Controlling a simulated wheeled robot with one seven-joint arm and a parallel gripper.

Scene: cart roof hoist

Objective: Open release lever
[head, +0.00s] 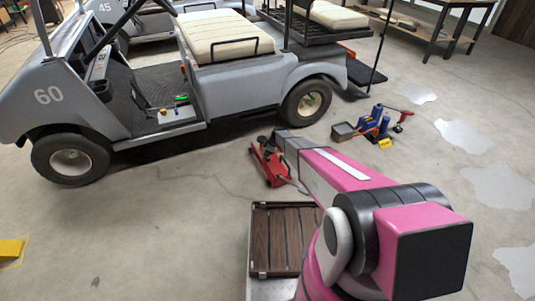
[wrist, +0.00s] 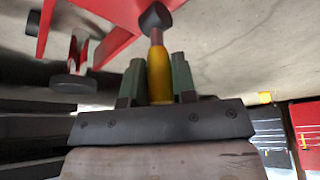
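A red floor jack (head: 268,165) sits on the concrete floor beside the cart, partly hidden behind my arm. In the wrist view its red frame (wrist: 105,14) fills the top left. A yellow-gripped lever (wrist: 158,72) with a dark end stands between the two green fingers of my gripper (wrist: 158,80). In the head view my gripper is hidden by my arm. I cannot tell the lever's position from there.
A grey cart numbered 60 (head: 50,95) stands behind the jack. A blue and red device (head: 372,124) is on the floor at the right. A brown slatted panel (head: 285,240) lies in front. Open floor is at the left, with pale patches at the right.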

